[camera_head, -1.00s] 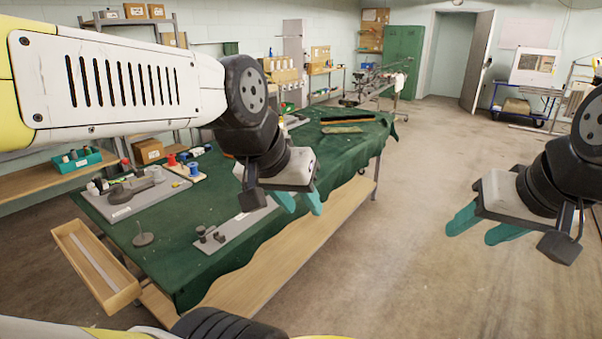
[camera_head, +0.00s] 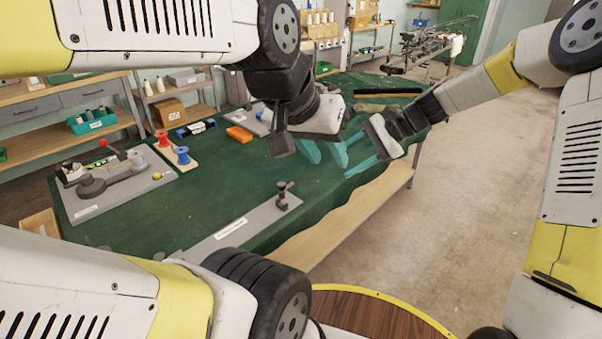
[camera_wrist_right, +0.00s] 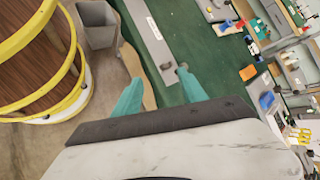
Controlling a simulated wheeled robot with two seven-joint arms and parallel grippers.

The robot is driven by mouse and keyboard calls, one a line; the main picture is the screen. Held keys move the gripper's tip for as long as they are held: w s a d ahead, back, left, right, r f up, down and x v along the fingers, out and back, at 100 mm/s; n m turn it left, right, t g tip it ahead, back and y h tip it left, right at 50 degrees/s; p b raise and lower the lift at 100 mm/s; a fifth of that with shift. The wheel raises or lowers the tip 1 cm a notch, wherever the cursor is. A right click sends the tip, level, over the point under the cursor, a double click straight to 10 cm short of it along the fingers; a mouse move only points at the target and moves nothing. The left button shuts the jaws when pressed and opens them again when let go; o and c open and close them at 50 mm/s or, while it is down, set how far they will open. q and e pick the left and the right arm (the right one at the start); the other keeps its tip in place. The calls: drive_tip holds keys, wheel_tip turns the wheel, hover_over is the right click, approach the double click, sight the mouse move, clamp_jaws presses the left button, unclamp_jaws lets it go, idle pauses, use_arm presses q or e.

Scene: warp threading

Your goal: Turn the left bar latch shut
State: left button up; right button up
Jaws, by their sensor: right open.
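A grey bar (camera_head: 228,232) with a white label lies along the front of the green-covered table. A dark upright latch or clamp (camera_head: 283,196) stands at its right end; its left end is hidden behind my left arm. I cannot tell which fitting is the left latch. My left gripper (camera_head: 325,155) hangs above the table beyond the bar, teal fingers apart and empty. My right gripper (camera_head: 353,160) is beside it, above the table's front edge, also empty.
A grey plate (camera_head: 120,195) with a dark lever device lies at the table's left. Red and blue spools (camera_head: 172,147) and an orange block (camera_head: 239,134) are behind. A round wooden top (camera_head: 375,312) with a yellow rim is in front. The middle cloth is clear.

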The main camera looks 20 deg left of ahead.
drive_tip(key=w+a+f+m+g+y, duration=0.2)
drive_tip(key=w+a+f+m+y, duration=0.15)
drive_tip(key=a+f, duration=0.45)
drive_tip(key=m+t+y, duration=0.1)
drive_tip(key=m+y, duration=0.4)
drive_tip(key=m, duration=0.2)
approach(286, 186)
drive_tip(key=shift+n, duration=0.25)
drive_tip(key=x, duration=0.4)
drive_tip(key=shift+r, duration=0.25)
drive_tip(key=x, duration=0.7)
drive_tip(key=shift+a+f, duration=0.15)
drive_tip(key=shift+a, duration=0.1)
drive_tip(key=shift+c, duration=0.3)
clamp_jaws()
